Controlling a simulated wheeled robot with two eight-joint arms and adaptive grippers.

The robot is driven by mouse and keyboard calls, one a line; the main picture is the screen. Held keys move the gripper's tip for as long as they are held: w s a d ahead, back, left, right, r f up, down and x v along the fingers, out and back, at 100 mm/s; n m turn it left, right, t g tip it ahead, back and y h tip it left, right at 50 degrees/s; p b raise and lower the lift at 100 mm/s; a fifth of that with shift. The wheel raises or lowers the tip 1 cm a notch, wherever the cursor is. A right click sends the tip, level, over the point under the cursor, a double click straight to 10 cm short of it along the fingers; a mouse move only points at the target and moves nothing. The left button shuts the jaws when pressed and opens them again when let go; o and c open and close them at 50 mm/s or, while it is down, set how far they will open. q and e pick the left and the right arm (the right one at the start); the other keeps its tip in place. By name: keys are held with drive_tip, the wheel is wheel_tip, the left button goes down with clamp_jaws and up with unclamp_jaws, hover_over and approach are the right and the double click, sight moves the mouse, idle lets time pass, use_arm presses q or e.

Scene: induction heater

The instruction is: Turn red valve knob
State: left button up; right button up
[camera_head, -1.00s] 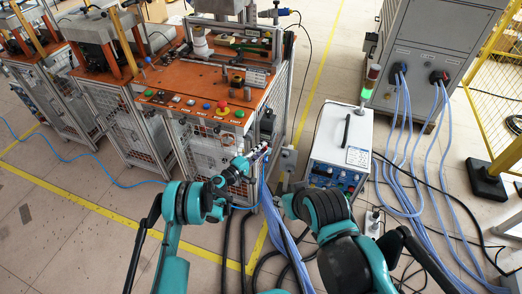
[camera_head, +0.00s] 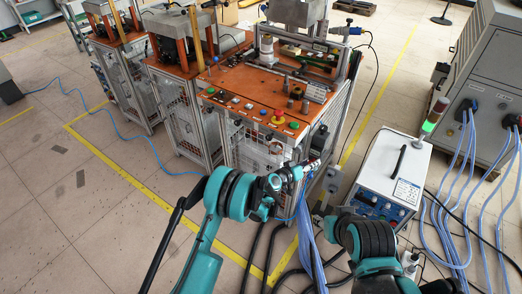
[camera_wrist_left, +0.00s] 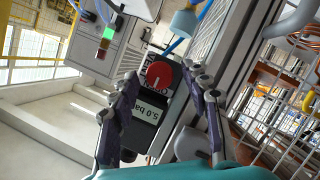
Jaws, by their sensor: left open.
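The red valve knob (camera_wrist_left: 158,74) shows in the left wrist view, on a dark regulator (camera_wrist_left: 145,115) with a label reading "5.0 ba…". My left gripper (camera_wrist_left: 160,72) is open, with one finger on each side of the knob. I cannot tell whether either finger touches it. In the head view my left gripper (camera_head: 297,173) is at the front right corner of the orange-topped machine, and I cannot make out the knob there. My right arm (camera_head: 362,240) comes in at the lower right; its gripper is not clear.
The orange-topped machine (camera_head: 240,85) carries a red emergency stop (camera_head: 279,116). A white heater unit (camera_head: 393,175) with a signal light (camera_head: 432,122) stands to the right. Blue hoses (camera_head: 309,240) and black cables run over the floor. Open floor lies at left.

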use_arm(q)
drive_tip(key=s+a+r+m+y+p, duration=0.1)
drive_tip(key=s+a+r+y, duration=0.2)
drive_tip(key=s+a+r, duration=0.3)
drive_tip(key=s+a+r+m+y+p, duration=0.1)
drive_tip(key=s+a+r+y, duration=0.2)
drive_tip(key=a+r, duration=1.1)
drive_tip(key=shift+s+a+r+y, duration=0.35)
drive_tip(key=shift+s+r, duration=0.15)
drive_tip(key=shift+s, duration=0.95)
